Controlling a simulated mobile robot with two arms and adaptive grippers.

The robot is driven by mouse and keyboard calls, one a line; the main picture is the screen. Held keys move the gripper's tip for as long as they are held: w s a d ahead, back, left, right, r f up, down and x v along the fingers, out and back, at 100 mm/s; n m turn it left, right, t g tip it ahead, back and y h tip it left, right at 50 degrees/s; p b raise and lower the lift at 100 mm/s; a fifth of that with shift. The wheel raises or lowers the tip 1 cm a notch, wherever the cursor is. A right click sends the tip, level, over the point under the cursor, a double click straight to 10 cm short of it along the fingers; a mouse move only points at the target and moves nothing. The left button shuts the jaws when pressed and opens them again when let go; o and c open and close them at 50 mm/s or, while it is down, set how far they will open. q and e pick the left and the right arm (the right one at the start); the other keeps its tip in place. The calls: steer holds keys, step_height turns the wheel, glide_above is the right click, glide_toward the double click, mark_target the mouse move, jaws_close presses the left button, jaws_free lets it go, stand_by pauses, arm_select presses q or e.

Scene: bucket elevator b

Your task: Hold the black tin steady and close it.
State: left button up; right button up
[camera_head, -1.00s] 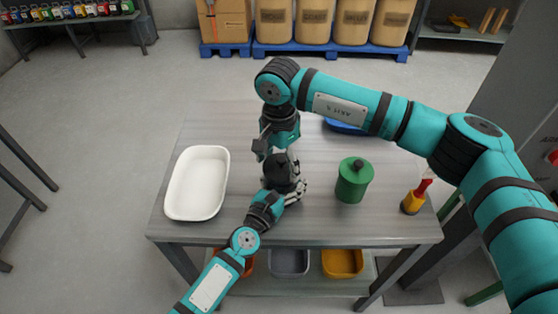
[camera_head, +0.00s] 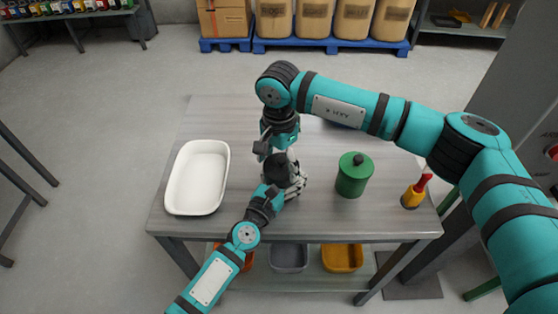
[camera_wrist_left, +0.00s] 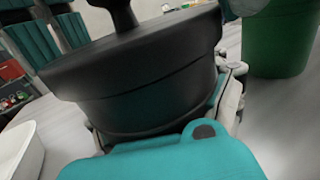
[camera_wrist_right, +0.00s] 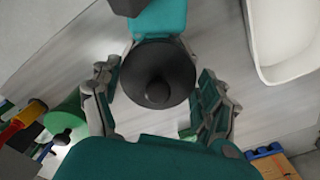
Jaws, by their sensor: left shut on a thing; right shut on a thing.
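The black tin (camera_wrist_left: 155,100) stands upright over the table in the left wrist view. Its black lid (camera_wrist_left: 135,48), with a round knob, sits on top and looks level on the tin, with a thin seam below its rim. My left gripper (camera_head: 291,180) is shut around the tin's body from the front. In the head view the tin (camera_head: 278,171) is partly hidden by my grippers.
A white tray (camera_head: 172,192) lies left on the grey table (camera_head: 235,115). A green canister (camera_head: 353,178) with a black knob stands close on the right, and a yellow-and-red tool (camera_head: 413,194) is near the right edge. A dark-looking item behind my right arm is mostly hidden.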

steer(key=shift+f, duration=0.55)
steer(key=o, duration=1)
steer(key=shift+c, duration=0.2)
steer(key=shift+r, duration=0.1)
step_height(320, 180, up, 12)
arm_select(q)
steer(key=o, duration=1.9)
steer(key=shift+o, duration=0.2)
